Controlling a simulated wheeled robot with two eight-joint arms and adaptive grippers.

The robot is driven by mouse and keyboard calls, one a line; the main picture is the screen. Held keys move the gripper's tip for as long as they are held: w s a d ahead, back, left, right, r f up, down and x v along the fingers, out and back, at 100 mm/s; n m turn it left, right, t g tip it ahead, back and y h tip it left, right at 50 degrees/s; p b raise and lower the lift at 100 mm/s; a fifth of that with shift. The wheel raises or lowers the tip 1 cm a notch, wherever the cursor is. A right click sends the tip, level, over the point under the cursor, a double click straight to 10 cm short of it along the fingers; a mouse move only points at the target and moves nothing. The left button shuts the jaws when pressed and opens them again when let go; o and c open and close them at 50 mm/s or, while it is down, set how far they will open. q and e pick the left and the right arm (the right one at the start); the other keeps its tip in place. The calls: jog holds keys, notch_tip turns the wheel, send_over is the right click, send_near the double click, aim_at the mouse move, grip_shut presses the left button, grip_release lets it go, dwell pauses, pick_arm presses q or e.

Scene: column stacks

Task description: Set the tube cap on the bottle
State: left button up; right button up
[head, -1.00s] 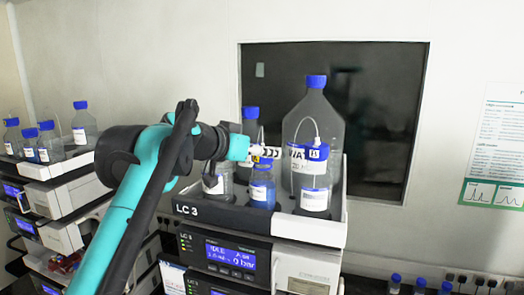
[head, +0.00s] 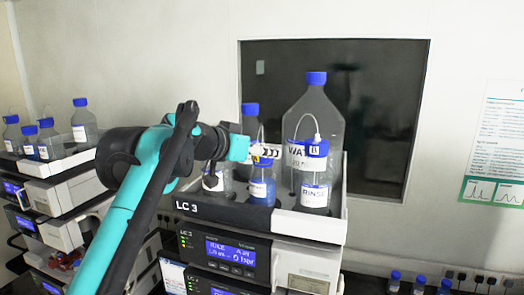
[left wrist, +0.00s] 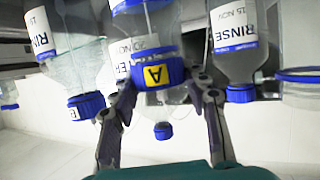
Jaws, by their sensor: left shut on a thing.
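My left gripper (head: 267,153) is shut on the blue tube cap (left wrist: 155,73), which has a yellow label with the letter A. In the left wrist view, which is upside down, the fingers (left wrist: 163,97) clasp the cap from both sides. In the head view the cap's yellow label (head: 257,159) shows just over a clear bottle with blue in its lower part (head: 262,189). A thin tube runs from the cap toward that bottle. I cannot tell whether the cap touches the neck, which the gripper partly hides. My right gripper is not in view.
A rinse bottle (head: 314,195) with blue tube cap B (head: 316,149) stands close on the right, another bottle (head: 214,181) on the left. A large water bottle (head: 325,108) and a blue-capped bottle (head: 250,124) stand behind. The tray (head: 290,222) tops the LC 3 stack.

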pick_arm(q)
jog(key=o, duration=1.1)
jog(key=shift+c, duration=0.2)
jog(key=v, duration=1.2)
